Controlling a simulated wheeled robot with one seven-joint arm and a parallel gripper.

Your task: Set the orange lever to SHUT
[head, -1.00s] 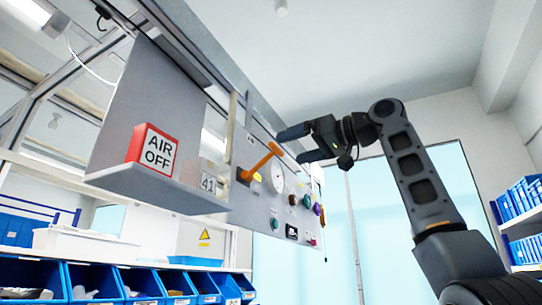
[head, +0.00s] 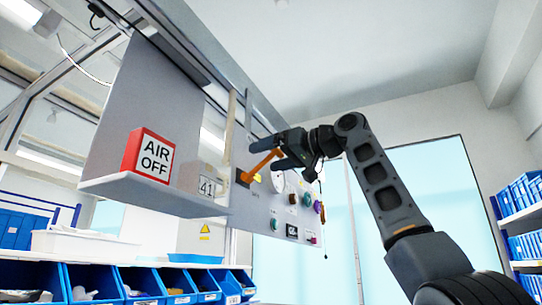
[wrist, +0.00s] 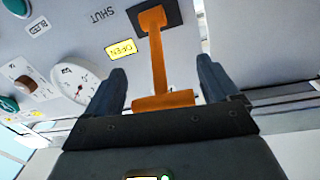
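The orange lever (head: 262,164) is on the grey panel at its left part, slanting up and right from its dark base in the head view. In the wrist view the lever (wrist: 159,60) runs from a black square base to a wide crossbar end. A yellow OPEN label (wrist: 121,49) and a plain SHUT label (wrist: 103,15) are beside it, upside down. The lever lies nearer the OPEN label. My gripper (head: 266,155) is open, with the lever's end between its fingers; the wrist view (wrist: 160,82) shows gaps on both sides.
The panel also carries a round gauge (wrist: 78,83) and several knobs, such as a teal one (head: 274,223). A shelf left of the lever holds a red AIR OFF sign (head: 149,155) and a 41 block (head: 208,186). Blue bins (head: 140,283) are below.

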